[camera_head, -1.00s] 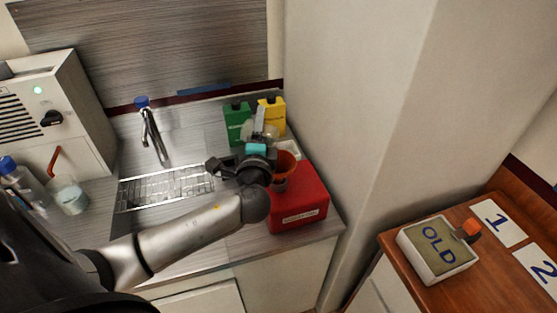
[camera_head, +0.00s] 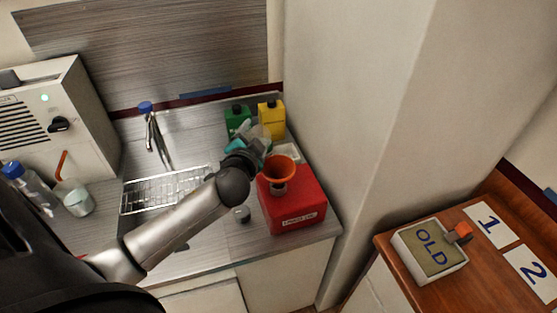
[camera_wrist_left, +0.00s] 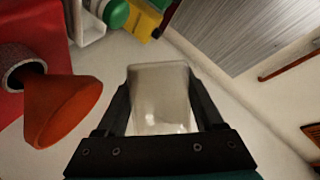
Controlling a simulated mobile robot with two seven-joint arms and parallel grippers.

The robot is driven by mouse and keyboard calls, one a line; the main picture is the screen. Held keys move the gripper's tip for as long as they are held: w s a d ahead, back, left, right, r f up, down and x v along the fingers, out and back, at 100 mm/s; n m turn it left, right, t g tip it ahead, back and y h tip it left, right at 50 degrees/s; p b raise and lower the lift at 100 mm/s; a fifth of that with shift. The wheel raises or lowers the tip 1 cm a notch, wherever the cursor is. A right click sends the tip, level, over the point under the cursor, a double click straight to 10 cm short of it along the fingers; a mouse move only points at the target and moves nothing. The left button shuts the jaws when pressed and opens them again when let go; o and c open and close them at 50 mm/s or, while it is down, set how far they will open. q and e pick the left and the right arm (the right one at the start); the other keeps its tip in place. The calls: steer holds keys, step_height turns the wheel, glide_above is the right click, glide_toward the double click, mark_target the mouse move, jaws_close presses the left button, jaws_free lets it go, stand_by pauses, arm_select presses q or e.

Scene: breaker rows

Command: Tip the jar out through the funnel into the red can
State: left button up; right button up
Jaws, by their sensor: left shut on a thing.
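The red can (camera_head: 290,203) stands at the right end of the counter with a label on its front. An orange funnel (camera_head: 280,167) sits in its mouth; it also shows at the left of the left wrist view (camera_wrist_left: 62,108). My left gripper (camera_head: 256,145) is just left of and behind the funnel. In the left wrist view it is shut on a pale, translucent jar (camera_wrist_left: 160,98), held between both fingers and apart from the funnel. The jar is mostly hidden by the gripper in the head view. My right gripper is out of view.
A green bottle (camera_head: 237,118) and a yellow bottle (camera_head: 271,118) stand behind the can. A tap (camera_head: 153,135) and a drain grid (camera_head: 165,190) are to the left. A wall column rises at the right.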

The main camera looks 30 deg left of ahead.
arm_select(q)
steer(key=shift+a+f+n+h+p, duration=0.15)
steer(key=shift+f+n+h+p, duration=0.15)
steer(key=shift+n+h+p, duration=0.35)
steer(key=shift+s+a+f+n+h+p, duration=0.15)
steer(key=shift+a+f+n+h+p, duration=0.15)
steer(key=shift+a+n, duration=0.4)
step_height(320, 180, down, 6)
steer(key=a+n+h+b, duration=0.1)
steer(key=a+n+h, duration=0.1)
steer(key=n, duration=0.1)
steer(key=shift+a+f+n+h, duration=0.25)
steer(key=shift+a+n+h, duration=0.1)
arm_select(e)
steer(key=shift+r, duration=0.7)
arm_select(q)
steer(key=shift+s, duration=0.1)
steer(key=shift+f, duration=0.1)
